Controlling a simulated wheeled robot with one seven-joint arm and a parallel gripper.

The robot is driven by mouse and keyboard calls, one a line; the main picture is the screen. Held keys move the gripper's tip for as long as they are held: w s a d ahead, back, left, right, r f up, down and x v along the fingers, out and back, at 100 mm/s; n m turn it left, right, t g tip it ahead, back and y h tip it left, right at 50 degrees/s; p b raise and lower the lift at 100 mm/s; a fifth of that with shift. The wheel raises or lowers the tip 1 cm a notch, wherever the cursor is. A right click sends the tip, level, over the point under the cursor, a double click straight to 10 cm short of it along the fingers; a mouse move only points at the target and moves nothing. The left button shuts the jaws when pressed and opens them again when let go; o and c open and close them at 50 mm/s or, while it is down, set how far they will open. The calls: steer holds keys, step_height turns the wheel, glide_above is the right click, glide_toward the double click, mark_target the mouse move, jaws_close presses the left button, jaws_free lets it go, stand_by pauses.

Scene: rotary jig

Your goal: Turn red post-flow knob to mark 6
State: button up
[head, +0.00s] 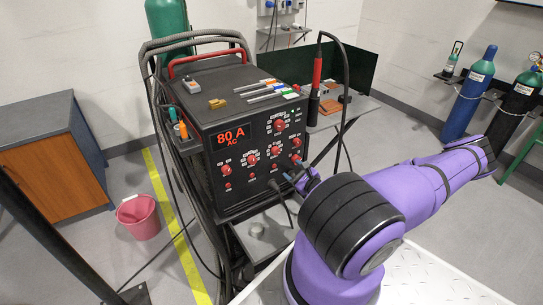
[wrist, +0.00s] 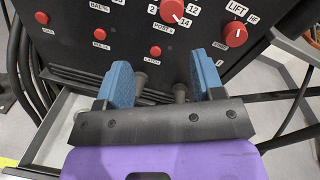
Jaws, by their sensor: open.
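The red post-flow knob (wrist: 171,10) is at the top of the wrist view, above the label POST, cut off by the frame edge. Marks 2, 12 and 14 show around it; mark 6 is out of that view, and I cannot read its setting for sure. In the head view the knob (head: 275,149) is small on the lower right of the black welder front. My gripper (wrist: 164,75) is open and empty, with blue fingers apart, below the knob and clear of it. In the head view my gripper (head: 294,179) is near the panel's lower right.
The welder (head: 240,98) bears several other red knobs, including the one by LIFT HF (wrist: 235,34) and a small one by LATCH (wrist: 154,51). Two dark plugs or sockets (wrist: 140,82) sit low between my fingers. Cables hang at left; a pink bucket (head: 138,217) stands on the floor.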

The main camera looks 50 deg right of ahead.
mark_target(277, 153)
steer(key=shift+m+h, duration=0.4)
steer(key=shift+m, duration=0.5)
steer(key=w+d, duration=0.1)
steer(key=w, duration=0.6)
steer(key=w+d+r, duration=0.1)
steer(key=w, duration=0.2)
steer(key=shift+w+d, duration=0.15)
steer(key=shift+d, duration=0.2)
steer(key=c, duration=0.9)
